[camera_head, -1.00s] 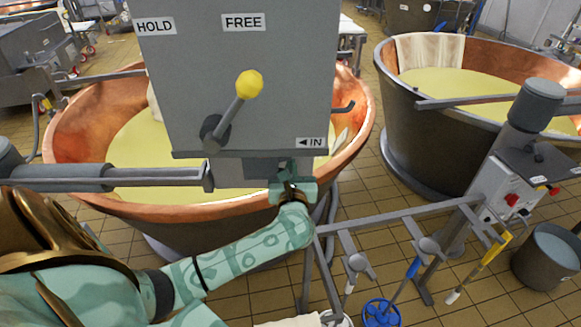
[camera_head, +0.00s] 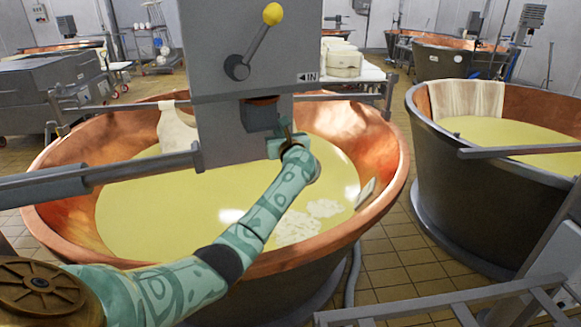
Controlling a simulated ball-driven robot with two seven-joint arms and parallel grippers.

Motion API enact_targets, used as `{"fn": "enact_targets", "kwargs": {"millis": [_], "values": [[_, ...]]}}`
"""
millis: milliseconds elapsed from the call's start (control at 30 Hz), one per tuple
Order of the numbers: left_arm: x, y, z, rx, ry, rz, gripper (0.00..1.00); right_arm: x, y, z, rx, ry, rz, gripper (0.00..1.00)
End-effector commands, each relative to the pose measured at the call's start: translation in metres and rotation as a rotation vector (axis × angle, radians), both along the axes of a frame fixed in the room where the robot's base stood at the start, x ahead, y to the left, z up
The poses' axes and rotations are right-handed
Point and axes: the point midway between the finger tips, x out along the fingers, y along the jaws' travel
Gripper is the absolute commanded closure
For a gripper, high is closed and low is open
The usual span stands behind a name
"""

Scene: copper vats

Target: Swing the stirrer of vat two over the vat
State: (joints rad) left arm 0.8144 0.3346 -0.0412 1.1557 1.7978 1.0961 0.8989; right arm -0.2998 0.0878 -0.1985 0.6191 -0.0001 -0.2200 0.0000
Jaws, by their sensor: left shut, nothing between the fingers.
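The stirrer's grey drive box (camera_head: 245,60) hangs over the copper vat (camera_head: 330,255) on the left, on a grey horizontal arm (camera_head: 130,170). A lever with a yellow knob (camera_head: 272,14) and an "IN" label (camera_head: 308,77) with a left-pointing arrow are on its face. A dark block (camera_head: 259,115) shows under the box. My left gripper (camera_head: 286,132) is beside this block, at the box's lower right; it is shut and empty. Whether it touches the block is hard to tell. The vat holds yellow liquid with white lumps. My right gripper is not in view.
A second copper vat (camera_head: 470,180) stands at the right, with a grey bar (camera_head: 520,148) across its near side. A grey rail (camera_head: 430,305) stands at the front right. Tiled floor (camera_head: 400,240) lies open between the vats. A table with white blocks (camera_head: 345,62) is behind.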

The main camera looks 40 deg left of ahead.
Motion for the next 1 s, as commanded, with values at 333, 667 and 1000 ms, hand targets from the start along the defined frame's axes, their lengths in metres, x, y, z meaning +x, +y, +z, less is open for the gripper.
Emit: {"fn": "enact_targets", "kwargs": {"millis": [333,667,1000], "values": [[0.033,0.052,-0.004,0.0,0.0,-0.008,1.0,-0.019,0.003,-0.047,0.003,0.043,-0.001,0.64],[0.037,0.06,0.001,0.0,-0.001,-0.01,1.0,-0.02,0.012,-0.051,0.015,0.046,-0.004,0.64],[0.038,0.057,0.002,0.0,-0.002,-0.01,1.0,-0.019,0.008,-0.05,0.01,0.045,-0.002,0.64]]}}
